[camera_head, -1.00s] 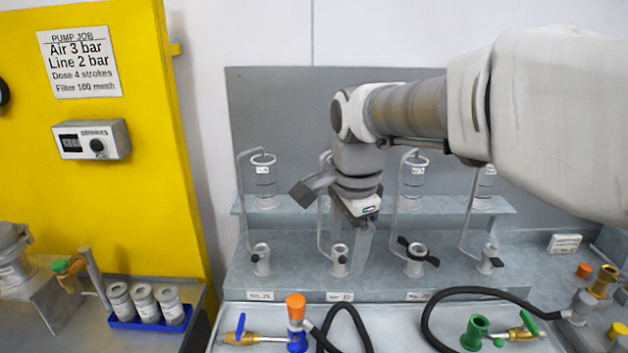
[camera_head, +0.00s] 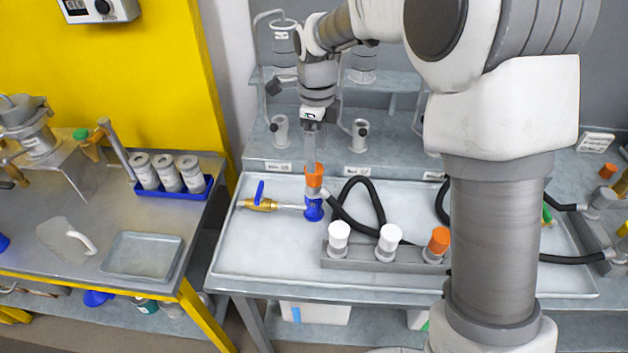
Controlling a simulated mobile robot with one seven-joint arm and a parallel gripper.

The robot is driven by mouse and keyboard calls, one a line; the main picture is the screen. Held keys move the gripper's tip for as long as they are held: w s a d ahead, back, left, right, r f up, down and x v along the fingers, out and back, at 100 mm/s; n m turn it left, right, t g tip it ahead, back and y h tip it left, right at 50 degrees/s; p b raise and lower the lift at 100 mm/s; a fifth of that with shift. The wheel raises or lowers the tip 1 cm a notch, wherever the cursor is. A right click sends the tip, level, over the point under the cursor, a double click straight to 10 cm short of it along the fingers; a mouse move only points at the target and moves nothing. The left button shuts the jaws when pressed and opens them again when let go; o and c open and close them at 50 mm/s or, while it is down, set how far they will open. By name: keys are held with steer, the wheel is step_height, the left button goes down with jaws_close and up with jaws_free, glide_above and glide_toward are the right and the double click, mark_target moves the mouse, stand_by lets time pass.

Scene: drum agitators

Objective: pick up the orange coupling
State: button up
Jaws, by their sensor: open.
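An orange coupling (camera_head: 314,178) stands upright on top of a blue fitting (camera_head: 313,208) at the left of the light tray. My gripper (camera_head: 313,161) points straight down at the orange coupling, with its fingertips at the coupling's top edge in this view. The gripper is open. I cannot tell whether the fingers are around the coupling or just above or behind it. Another orange piece (camera_head: 438,241) sits at the right end of a grey rack (camera_head: 345,256), beside two white-topped pieces (camera_head: 389,238).
A brass valve with a blue handle (camera_head: 261,202) joins the blue fitting at left. A black hose (camera_head: 360,190) loops just to its right. Behind stands a grey stepped shelf (camera_head: 262,150) with agitators. My arm hides the tray's right part.

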mark_target(314, 181)
step_height(314, 181, down, 6)
steer(key=shift+r, duration=0.25)
steer(key=f, duration=0.5)
steer(key=shift+w+a, duration=0.25)
steer(key=shift+a, duration=0.1)
jaws_close()
